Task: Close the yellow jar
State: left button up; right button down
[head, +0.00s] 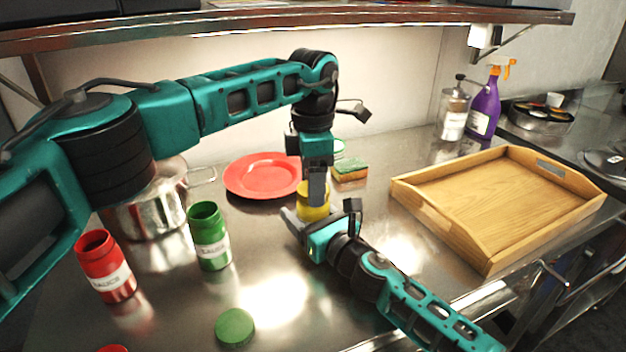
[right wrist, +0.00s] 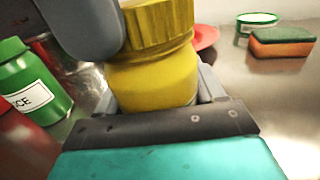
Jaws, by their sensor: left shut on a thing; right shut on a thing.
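The yellow jar (head: 312,213) stands upright on the steel counter in the middle of the head view; its body fills the middle of the right wrist view (right wrist: 152,78). A ribbed yellow lid (right wrist: 158,28) sits on its top; I cannot tell how tightly. My left gripper (head: 316,188) points down from above and is shut on the lid. One of its grey fingers (right wrist: 85,25) shows beside the lid in the right wrist view. My right gripper (head: 303,222) comes in low from the right and is shut around the jar body, its fingers partly hidden.
A green jar (head: 208,238), a red jar (head: 105,268) and a green lid (head: 235,327) are at left. A pot (head: 145,212), red plate (head: 262,175) and sponge (head: 349,172) stand behind. A wooden tray (head: 500,205) lies right. A shelf (head: 300,17) hangs above.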

pick_arm(q)
jog(key=shift+m, duration=0.5)
jog(key=o, duration=1.3)
jog(key=shift+c, duration=0.2)
notch_tip(320, 180, up, 12)
pick_arm(e)
jog(key=shift+c, duration=0.2)
grip_release()
jog(key=shift+s, duration=0.15)
pick_arm(q)
jog(key=shift+r+p, duration=0.25)
jog(key=shift+p, duration=0.05)
pick_arm(e)
jog(key=v, duration=1.2)
jog(key=shift+s+d, duration=0.2)
jog(key=shift+d, duration=0.1)
